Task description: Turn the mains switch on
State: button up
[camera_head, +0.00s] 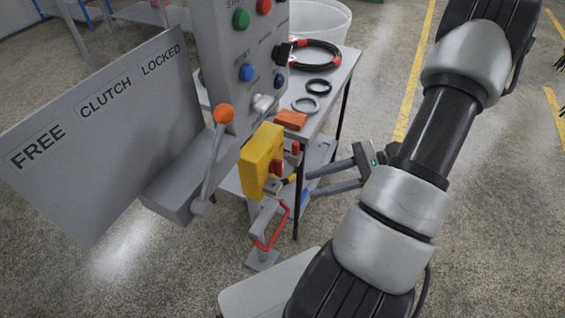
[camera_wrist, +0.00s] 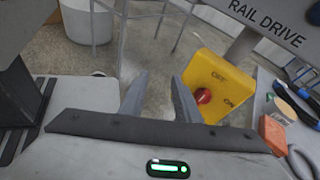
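The mains switch is a yellow box (camera_head: 258,152) on the side of the grey control post, with red parts on its right face. In the wrist view the yellow box (camera_wrist: 208,70) has a red knob (camera_wrist: 203,96) and the words OFF and ON. I cannot tell clearly which word the knob points to. My gripper (camera_head: 310,184) is right of the box in the head view, its two fingers apart and empty. In the wrist view my gripper (camera_wrist: 158,82) has its right finger just left of the red knob; whether they touch is unclear.
A lever with an orange ball (camera_head: 223,113) stands beside a FREE, CLUTCH, LOCKED plate (camera_head: 100,130). A red bent handle (camera_head: 272,236) is below the switch.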

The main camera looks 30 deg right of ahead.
aim_at(277, 168)
jog(key=s+d+f+m+t+h+b, duration=0.1)
jog(key=d+f+m+t+h+b, duration=0.1)
jog(key=d+f+m+t, duration=0.65)
jog(key=x, duration=1.7)
jog(key=shift+w+d+r+t+b, duration=0.15)
jog(key=shift+w+r+t+b, duration=0.2)
jog(key=shift+r, duration=0.2)
grip_shut()
